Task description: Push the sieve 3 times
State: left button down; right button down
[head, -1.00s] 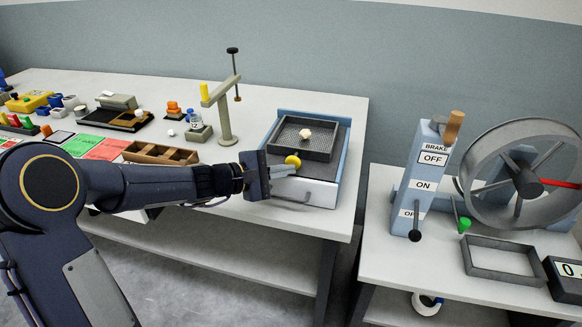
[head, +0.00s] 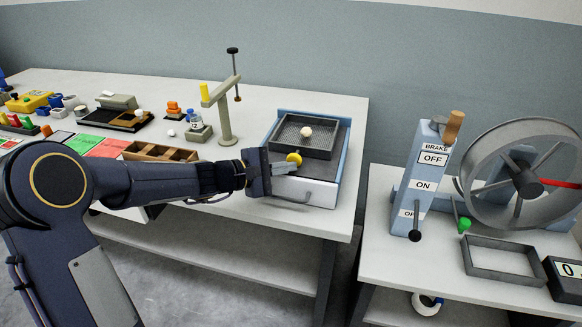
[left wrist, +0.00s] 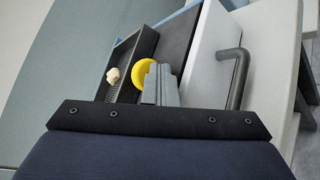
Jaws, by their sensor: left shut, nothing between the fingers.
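The sieve (head: 317,153) is a dark grey mesh tray in a blue-sided frame (head: 336,172) on the long table. A yellow round knob (head: 294,158) is at its front side, and a small off-white tuft (head: 306,131) lies inside. My left gripper (head: 283,168) is shut and empty in front of the sieve, with its fingertips at the knob. In the left wrist view the shut fingers (left wrist: 161,86) lie right by the yellow knob (left wrist: 145,73); I cannot tell whether they touch. The tuft (left wrist: 112,76) also shows there. My right gripper is not in view.
A grey handle (head: 293,199) sticks out at the front of the frame. A post stand (head: 224,120) and a wooden compartment box (head: 160,152) stand left of the frame. A side table at right holds a large wheel (head: 490,180) and a brake lever panel (head: 422,185).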

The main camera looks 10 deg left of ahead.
pick_arm(q)
jog(key=shift+w, duration=0.25)
dwell(0.5)
jog(key=shift+s+b, duration=0.45)
jog(key=shift+s, duration=0.05)
jog(key=s+b, duration=0.1)
jog(key=s, duration=0.2)
jog(key=shift+b, duration=0.3)
jog(key=s+b, duration=0.1)
jog(key=s, duration=0.4)
jog(key=shift+a+b, duration=0.15)
jog(key=shift+b, duration=0.2)
